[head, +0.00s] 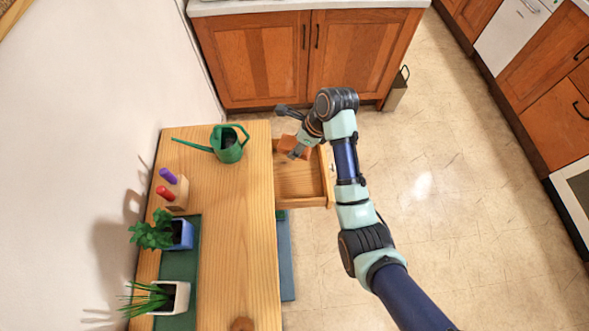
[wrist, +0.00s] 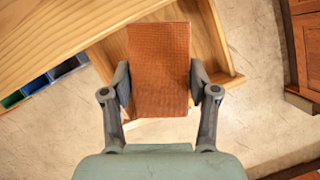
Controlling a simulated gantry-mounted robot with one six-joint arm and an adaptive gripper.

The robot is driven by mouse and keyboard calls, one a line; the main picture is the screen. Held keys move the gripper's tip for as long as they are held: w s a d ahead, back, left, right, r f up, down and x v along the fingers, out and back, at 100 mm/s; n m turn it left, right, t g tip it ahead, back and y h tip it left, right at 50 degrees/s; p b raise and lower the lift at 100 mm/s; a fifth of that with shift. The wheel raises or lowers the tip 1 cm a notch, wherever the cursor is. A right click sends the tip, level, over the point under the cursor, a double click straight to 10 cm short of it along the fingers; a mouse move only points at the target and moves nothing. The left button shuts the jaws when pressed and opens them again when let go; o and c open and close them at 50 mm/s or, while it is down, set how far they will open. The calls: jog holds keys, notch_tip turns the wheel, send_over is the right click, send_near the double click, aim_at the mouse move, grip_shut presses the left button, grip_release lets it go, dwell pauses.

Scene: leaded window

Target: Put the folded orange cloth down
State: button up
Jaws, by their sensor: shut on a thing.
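The folded orange cloth (wrist: 159,65) is a flat, textured rectangle between the two fingers of my gripper (wrist: 161,84) in the wrist view. My gripper is shut on it from both sides. In the head view the cloth (head: 291,144) shows partly behind my gripper (head: 296,150), over the open wooden drawer (head: 300,188). Whether the cloth touches the drawer floor, I cannot tell. The drawer is pulled out from the right side of the wooden table and looks empty where its floor shows.
On the wooden table (head: 233,260) stand a green watering can (head: 229,146), a wooden block (head: 177,192) with a purple and a red piece, a blue-potted plant (head: 181,235) and a white-potted plant (head: 175,297). Wooden cabinets (head: 300,60) stand behind. The floor to the right is clear.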

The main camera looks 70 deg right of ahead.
aim_at(294, 174)
notch_tip(294, 174, down, 18)
jog(key=b, duration=0.5)
jog(key=shift+a+r, duration=0.1)
jog(key=shift+r, duration=0.15)
jog(key=shift+f, duration=0.15)
jog(key=o, duration=1.2)
jog(key=p+v, duration=0.4)
jog(key=v, duration=0.8)
